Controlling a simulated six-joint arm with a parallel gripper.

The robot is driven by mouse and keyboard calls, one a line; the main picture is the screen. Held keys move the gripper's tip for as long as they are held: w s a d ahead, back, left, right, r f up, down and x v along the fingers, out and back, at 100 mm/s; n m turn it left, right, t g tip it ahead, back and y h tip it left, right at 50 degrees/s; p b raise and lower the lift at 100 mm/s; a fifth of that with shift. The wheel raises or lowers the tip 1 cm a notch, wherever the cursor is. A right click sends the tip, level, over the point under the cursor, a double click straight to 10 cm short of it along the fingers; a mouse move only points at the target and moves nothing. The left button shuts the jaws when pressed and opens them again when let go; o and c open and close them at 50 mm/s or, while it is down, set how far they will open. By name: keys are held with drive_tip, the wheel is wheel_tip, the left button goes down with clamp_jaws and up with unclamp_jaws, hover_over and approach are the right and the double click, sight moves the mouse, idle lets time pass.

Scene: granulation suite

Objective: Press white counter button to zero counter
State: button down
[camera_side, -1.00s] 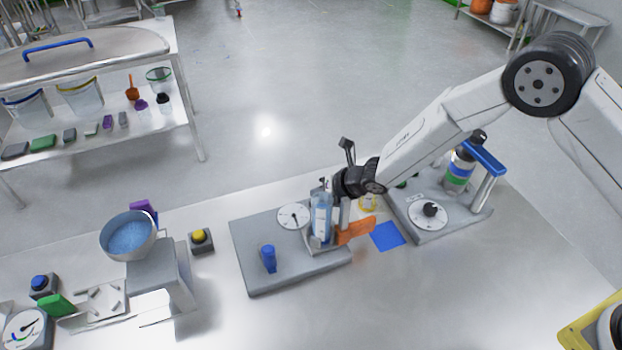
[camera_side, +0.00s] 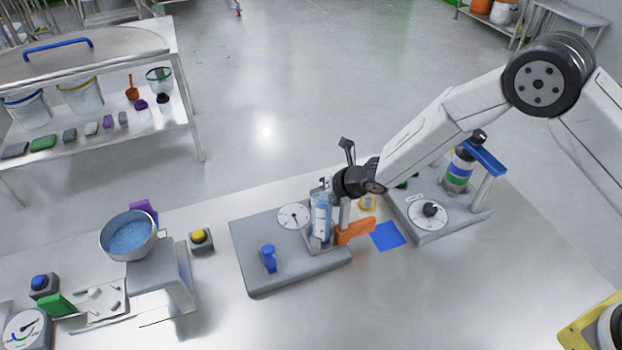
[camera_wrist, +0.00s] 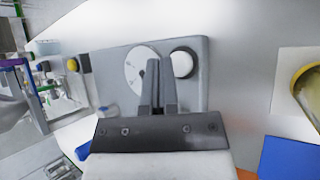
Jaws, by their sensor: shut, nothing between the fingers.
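The white counter button (camera_wrist: 182,64) shows in the wrist view as a round white cap in a dark rim on a grey base plate (camera_wrist: 111,60). A white dial (camera_wrist: 136,68) with a needle lies to its left. My gripper (camera_wrist: 159,64) is shut and empty. Its fingertips appear between the dial and the button, just left of the button; I cannot tell whether they touch anything. In the side view, my wrist hangs over the right part of the same base (camera_side: 255,284), next to a clear bluish cylinder (camera_side: 321,214). The button cannot be made out there.
A blue knob (camera_side: 268,258) stands on the base's front. An orange piece (camera_side: 355,231) and a blue square (camera_side: 387,236) lie to the right, before another grey device (camera_side: 455,222). A yellow button (camera_side: 199,236) and a bowl stand (camera_side: 160,277) are left.

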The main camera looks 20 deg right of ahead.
drive_tip(key=shift+f, duration=0.95)
idle(1.7)
drive_tip(key=shift+r, duration=0.9)
drive_tip(key=shift+r, duration=0.15)
drive_tip(key=shift+r, duration=2.4)
